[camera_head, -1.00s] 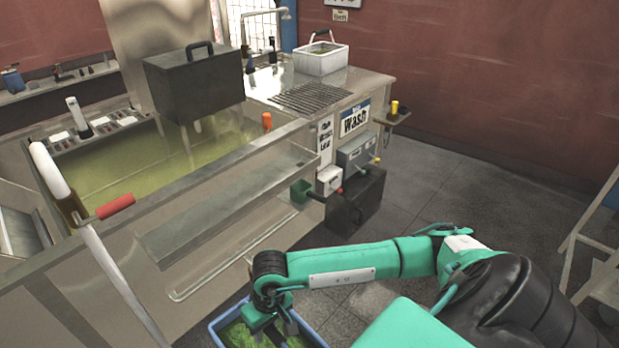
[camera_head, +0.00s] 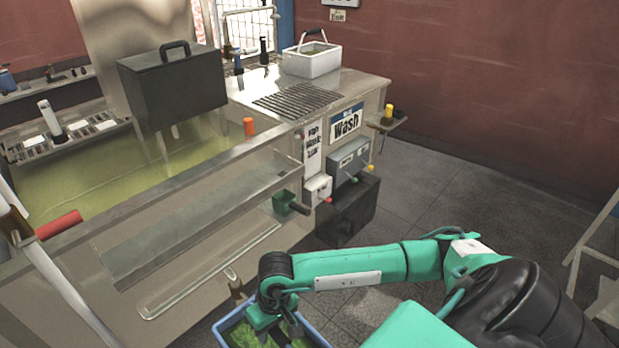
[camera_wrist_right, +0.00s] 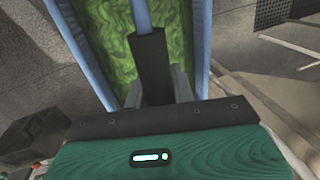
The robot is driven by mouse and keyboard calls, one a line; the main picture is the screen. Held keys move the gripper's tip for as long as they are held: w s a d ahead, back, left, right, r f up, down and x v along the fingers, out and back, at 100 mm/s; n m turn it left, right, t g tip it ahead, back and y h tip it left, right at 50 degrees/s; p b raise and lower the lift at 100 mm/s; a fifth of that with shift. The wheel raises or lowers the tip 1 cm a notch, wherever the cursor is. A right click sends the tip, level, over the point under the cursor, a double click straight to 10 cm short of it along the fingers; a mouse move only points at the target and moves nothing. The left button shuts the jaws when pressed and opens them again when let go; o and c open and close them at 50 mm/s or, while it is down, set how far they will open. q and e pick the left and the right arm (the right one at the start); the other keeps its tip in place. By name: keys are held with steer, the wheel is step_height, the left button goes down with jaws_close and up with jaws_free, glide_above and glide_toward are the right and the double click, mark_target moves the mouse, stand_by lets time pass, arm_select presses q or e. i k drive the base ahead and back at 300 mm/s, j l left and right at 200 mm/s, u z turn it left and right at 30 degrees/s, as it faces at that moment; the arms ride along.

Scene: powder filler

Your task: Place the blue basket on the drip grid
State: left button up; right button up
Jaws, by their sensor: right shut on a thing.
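The blue basket (camera_head: 312,334) is at the bottom of the head view, filled with green leafy stuff and partly cut off by the picture edge. My right gripper (camera_head: 273,328) is over it, shut on its handle. In the right wrist view the blue handle bar (camera_wrist_right: 142,14) runs into the dark jaws (camera_wrist_right: 152,65), with the basket's blue rim (camera_wrist_right: 198,40) on either side. The drip grid (camera_head: 297,99) is a set of dark slats on the metal counter, bare, well beyond the gripper. My left gripper is not in view.
A white basket (camera_head: 312,63) with a raised handle stands behind the grid. A dark lidded box (camera_head: 172,88) stands over the greenish vat to the left. A metal ledge (camera_head: 200,215), a green cup (camera_head: 284,202) and control boxes (camera_head: 348,160) line the front.

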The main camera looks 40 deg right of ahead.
mark_target(304, 99)
steer(key=l, duration=0.7)
steer(key=i+l, duration=0.15)
steer(key=l, duration=0.6)
